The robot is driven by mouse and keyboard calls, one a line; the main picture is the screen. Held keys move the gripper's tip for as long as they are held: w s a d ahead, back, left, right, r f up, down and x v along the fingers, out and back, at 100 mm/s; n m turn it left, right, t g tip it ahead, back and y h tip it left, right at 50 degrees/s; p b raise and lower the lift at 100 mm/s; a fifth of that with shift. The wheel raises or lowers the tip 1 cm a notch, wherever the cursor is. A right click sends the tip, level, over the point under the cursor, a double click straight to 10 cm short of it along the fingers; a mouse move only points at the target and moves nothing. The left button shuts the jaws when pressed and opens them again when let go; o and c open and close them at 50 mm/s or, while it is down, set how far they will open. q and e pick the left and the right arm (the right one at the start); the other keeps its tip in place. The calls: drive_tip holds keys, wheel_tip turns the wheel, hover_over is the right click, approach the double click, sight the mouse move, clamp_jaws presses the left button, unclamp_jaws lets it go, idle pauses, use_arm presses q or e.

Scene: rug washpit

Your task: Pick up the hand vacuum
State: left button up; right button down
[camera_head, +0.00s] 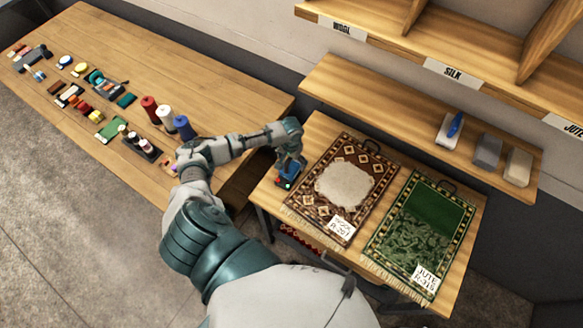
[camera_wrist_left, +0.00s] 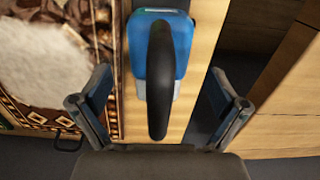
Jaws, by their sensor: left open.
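The hand vacuum (camera_wrist_left: 178,50) has a blue body and a black handle. In the left wrist view it lies between the two spread fingers of my left gripper (camera_wrist_left: 160,72), with a gap on each side. In the head view the vacuum (camera_head: 286,182) is at the left edge of the small wooden table, left of the brown rug. My left gripper (camera_head: 291,163) is open just above it and hides part of it. My right gripper is not in view.
A brown patterned rug (camera_head: 312,205) with a pale patch and a green rug (camera_head: 405,245) lie on the table. Shelves (camera_head: 400,110) hold several blocks or brushes behind. A long bench (camera_head: 190,70) at left carries several spools and small tools.

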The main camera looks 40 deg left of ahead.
use_arm(q)
wheel_tip(320, 180, down, 2)
drive_tip(key=shift+w, duration=0.15)
drive_tip(key=shift+r, duration=0.1)
drive_tip(key=c, duration=1.8)
drive_tip(key=shift+r, duration=0.1)
drive_tip(key=shift+c, duration=0.3)
drive_tip(key=shift+r, duration=1.55)
drive_tip(key=s+d+r+b, duration=0.1)
drive_tip(key=s+d+r, duration=0.1)
drive_tip(key=s+d, duration=0.9)
drive_tip(key=w+d+r+m+b, duration=0.1)
drive_tip(key=w+d+r+b, duration=0.4)
drive_tip(key=w+r, duration=0.7)
drive_tip(key=shift+w+d+r+m, duration=0.35)
drive_tip(key=shift+w+d, duration=0.25)
drive_tip(key=shift+d, duration=0.3)
